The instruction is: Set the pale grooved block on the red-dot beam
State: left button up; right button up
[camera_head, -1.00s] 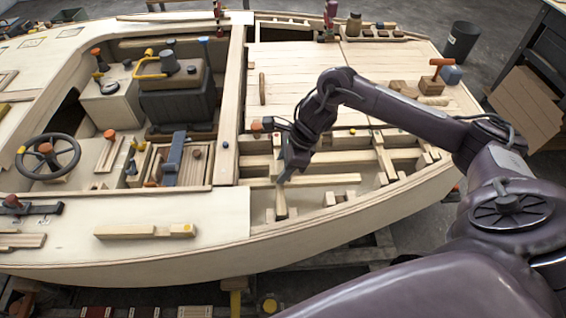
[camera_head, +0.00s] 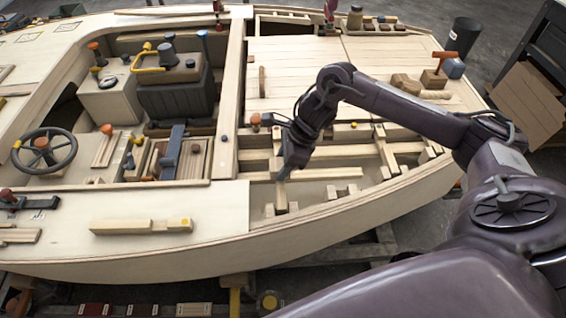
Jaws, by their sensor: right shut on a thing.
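My right gripper (camera_head: 283,174) reaches down into the open framed bay of the hull, its fingers shut on a small pale wooden block (camera_head: 281,193). The block hangs roughly upright below the fingers, low among the pale beams. Any groove in it is too small to make out, and I cannot tell whether its lower end touches the wood beneath. A pale beam (camera_head: 335,130) along the back of the bay bears a small reddish dot near its right part. My left gripper is out of view.
A pale bar with a yellow dot (camera_head: 140,226) lies on the near side deck. Crosspieces (camera_head: 386,152) and small blocks crowd the bay's right end. A steering wheel (camera_head: 44,152) is at left.

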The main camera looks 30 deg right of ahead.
jog(key=shift+a, duration=0.1)
dwell(0.4)
jog(key=shift+w+b, duration=0.1)
jog(key=shift+b, duration=0.2)
jog(key=shift+f+b, duration=0.35)
jog(key=shift+b, duration=0.15)
dwell(0.5)
jog(key=o, duration=1)
jog(key=shift+o, duration=0.2)
jog(key=shift+r, duration=0.15)
jog(key=v, duration=0.7)
jog(key=shift+r+b, duration=0.3)
jog(key=shift+b, duration=0.05)
